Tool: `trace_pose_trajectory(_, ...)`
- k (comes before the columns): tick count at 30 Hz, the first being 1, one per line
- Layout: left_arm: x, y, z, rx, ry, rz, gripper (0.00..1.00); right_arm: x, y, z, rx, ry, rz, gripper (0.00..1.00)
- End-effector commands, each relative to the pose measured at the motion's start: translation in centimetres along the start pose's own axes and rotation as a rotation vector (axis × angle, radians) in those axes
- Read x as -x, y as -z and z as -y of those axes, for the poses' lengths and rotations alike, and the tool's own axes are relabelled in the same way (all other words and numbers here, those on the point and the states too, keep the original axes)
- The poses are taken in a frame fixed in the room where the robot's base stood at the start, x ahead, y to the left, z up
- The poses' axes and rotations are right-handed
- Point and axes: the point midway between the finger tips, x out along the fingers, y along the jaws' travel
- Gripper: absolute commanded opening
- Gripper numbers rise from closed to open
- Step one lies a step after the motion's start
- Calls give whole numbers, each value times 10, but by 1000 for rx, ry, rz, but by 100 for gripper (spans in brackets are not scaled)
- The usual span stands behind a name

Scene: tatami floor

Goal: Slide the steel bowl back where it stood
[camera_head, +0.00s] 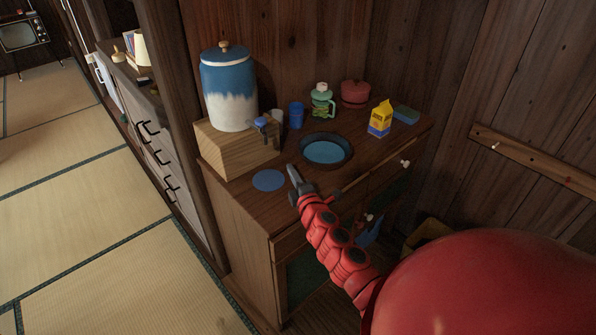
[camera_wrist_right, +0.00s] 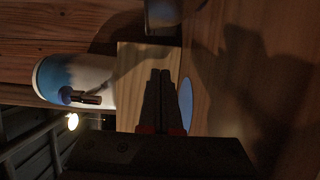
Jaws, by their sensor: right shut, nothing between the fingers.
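A round, dark-rimmed bowl (camera_head: 349,155) with a blue inside sits on top of the wooden cabinet (camera_head: 226,190); I take it for the steel bowl. A flat blue disc (camera_head: 268,180) lies to its left near the front edge, with nothing on it. My right gripper (camera_head: 293,174) is shut and empty, between the disc and the bowl. In the right wrist view, the closed fingers (camera_wrist_right: 161,75) show beside the blue disc (camera_wrist_right: 186,103), and a greyish rounded thing at the top edge may be the bowl. My left gripper is not in view.
A blue-white jar (camera_head: 229,90) stands on a wooden block (camera_head: 226,150) at the left. Behind the bowl are a blue cup (camera_head: 296,115), a green glass jar (camera_head: 322,103) and a red pot (camera_head: 355,92). A yellow-blue carton (camera_head: 380,118) and a sponge (camera_head: 406,115) are at the right.

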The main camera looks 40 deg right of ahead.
Motion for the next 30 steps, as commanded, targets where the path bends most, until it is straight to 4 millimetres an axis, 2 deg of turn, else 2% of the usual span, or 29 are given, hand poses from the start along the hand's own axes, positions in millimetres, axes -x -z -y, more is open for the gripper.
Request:
trace_pose_trajectory(1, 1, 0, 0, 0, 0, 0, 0, 12, -5, 4, 4, 7, 7, 0)
trace_pose_trajectory(6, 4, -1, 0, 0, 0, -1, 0, 45, -3, 4, 1, 6, 4, 0)
trace_pose_trajectory(13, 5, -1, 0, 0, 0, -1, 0, 81, -5, 3, 2, 7, 9, 0)
trace_pose_trajectory(18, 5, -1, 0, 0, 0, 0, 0, 92, -3, 1, 0, 3, 6, 0)
trace_pose_trajectory(26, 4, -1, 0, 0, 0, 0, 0, 93, 2, 1, -12, 2, -8, 0)
trace_pose_trajectory(29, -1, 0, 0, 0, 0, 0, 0, 94, 25, 1, -84, -5, -90, 0)
trace_pose_trajectory(30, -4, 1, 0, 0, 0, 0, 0, 96, 42, 0, -136, -13, -148, 0)
